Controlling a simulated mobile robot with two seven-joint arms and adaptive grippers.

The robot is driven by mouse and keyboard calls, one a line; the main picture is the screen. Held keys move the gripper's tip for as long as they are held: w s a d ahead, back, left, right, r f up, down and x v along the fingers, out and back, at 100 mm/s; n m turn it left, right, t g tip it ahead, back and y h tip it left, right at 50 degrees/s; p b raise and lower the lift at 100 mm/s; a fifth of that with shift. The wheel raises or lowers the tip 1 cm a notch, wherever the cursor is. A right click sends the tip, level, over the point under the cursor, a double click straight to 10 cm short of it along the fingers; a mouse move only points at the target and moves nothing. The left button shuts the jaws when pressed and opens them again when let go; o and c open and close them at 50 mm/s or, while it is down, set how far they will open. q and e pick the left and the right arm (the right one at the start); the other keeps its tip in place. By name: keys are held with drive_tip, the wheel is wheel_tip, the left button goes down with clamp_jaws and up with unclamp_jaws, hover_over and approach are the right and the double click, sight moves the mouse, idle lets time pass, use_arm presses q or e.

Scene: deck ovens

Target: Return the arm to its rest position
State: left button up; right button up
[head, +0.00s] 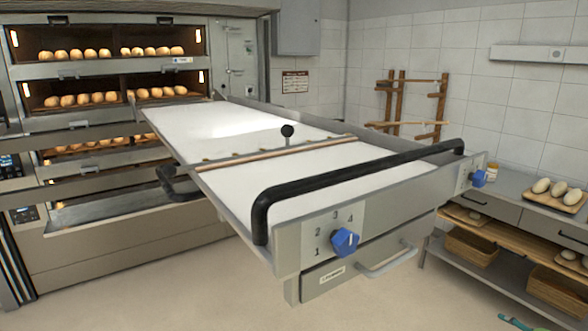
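Neither of my grippers can be made out in the head view, and I see no arm of mine clearly. The oven loader (240,122) fills the middle, with a white belt running toward the deck oven. Its black bar handle (355,180) spans the near end and nothing holds it. A wooden bar (275,152) lies across the belt, with a black knob (287,131) standing above it. A dark curved part (176,184) sits at the loader's left side; I cannot tell what it belongs to.
The deck oven (130,220) at the left holds rows of bread rolls (110,53). Blue knobs (344,242) are on the loader's front. At the right stands a bench (505,236) with loaves on a board and baskets below. Floor is clear at the front left.

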drive_tip(key=s+d+f+m+g+h, duration=0.25)
drive_tip(key=s+d+f, duration=0.35)
drive_tip(key=s, duration=0.4)
drive_tip(key=s+d+f+m+g+h, duration=0.2)
drive_tip(key=s+d+f+h, duration=0.2)
drive_tip(key=s+d+f, duration=0.45)
drive_tip(key=s+d+f+m+g+h, duration=0.1)
drive_tip(key=s+d+g, duration=0.15)
drive_tip(key=s, duration=0.95)
drive_tip(key=s+d+f+m+g+h, duration=0.15)
drive_tip(key=s+g, duration=0.25)
drive_tip(key=s, duration=0.9)
drive_tip(key=s+a+f+m+y, duration=0.1)
drive_tip(key=s+a+f+y, duration=0.1)
drive_tip(key=a+f, duration=0.75)
drive_tip(key=s+a+f+y, duration=0.2)
drive_tip(key=a+f, duration=0.5)
drive_tip(key=a, duration=0.5)
drive_tip(key=s+a+f+y+b, duration=0.1)
drive_tip(key=a+f, duration=0.3)
drive_tip(key=a, duration=0.7)
drive_tip(key=s+a+f+m+y+b, duration=0.1)
drive_tip(key=a+f+y, duration=0.1)
drive_tip(key=a, duration=0.9)
drive_tip(key=a+f+m+g+y+b, duration=0.1)
drive_tip(key=a+f, duration=0.4)
drive_tip(key=a, duration=0.6)
drive_tip(key=shift+s+f+y, duration=0.3)
drive_tip(key=shift+s, duration=0.1)
